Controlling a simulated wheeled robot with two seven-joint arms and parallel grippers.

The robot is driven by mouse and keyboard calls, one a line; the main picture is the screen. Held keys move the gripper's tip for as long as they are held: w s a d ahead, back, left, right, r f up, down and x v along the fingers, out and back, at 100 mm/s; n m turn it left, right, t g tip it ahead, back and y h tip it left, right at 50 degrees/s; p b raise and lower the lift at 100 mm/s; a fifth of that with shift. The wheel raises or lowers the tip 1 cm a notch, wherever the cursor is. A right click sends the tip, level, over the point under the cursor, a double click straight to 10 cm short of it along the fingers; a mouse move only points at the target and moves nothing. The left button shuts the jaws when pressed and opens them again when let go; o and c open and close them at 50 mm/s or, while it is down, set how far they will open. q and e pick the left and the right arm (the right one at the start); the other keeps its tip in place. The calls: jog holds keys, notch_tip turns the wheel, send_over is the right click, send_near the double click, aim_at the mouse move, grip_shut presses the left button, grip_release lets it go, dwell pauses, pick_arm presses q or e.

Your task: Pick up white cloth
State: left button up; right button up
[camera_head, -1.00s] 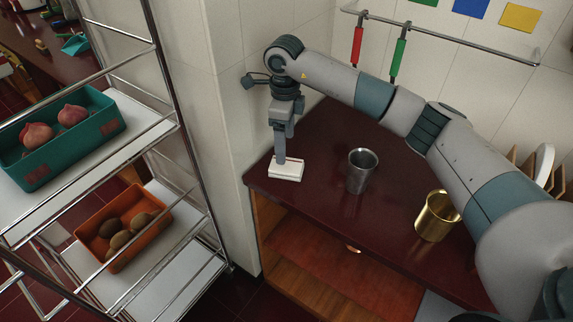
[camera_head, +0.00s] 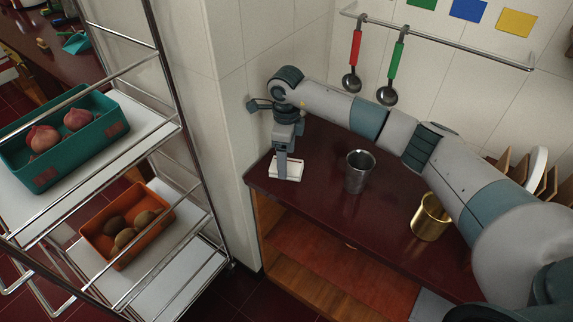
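The white cloth (camera_head: 290,170) is a small folded pad lying at the left end of the dark red counter top, near its front edge. My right gripper (camera_head: 282,176) points straight down at the cloth, with its fingertips at the front left part of it. From this angle the fingers overlap and look like one narrow bar, so I cannot tell their opening or whether they grip the cloth. The cloth looks flat on the counter. My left gripper is not in view.
A grey metal cup (camera_head: 360,172) stands right of the cloth, and a brass cup (camera_head: 430,218) stands farther right. A wire rack at left holds a teal bin (camera_head: 62,150) with onions and an orange bin (camera_head: 125,228). Ladles hang from a rail (camera_head: 440,40) behind.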

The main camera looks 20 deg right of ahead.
jog(key=shift+f, duration=1.2)
jog(key=c, duration=1.1)
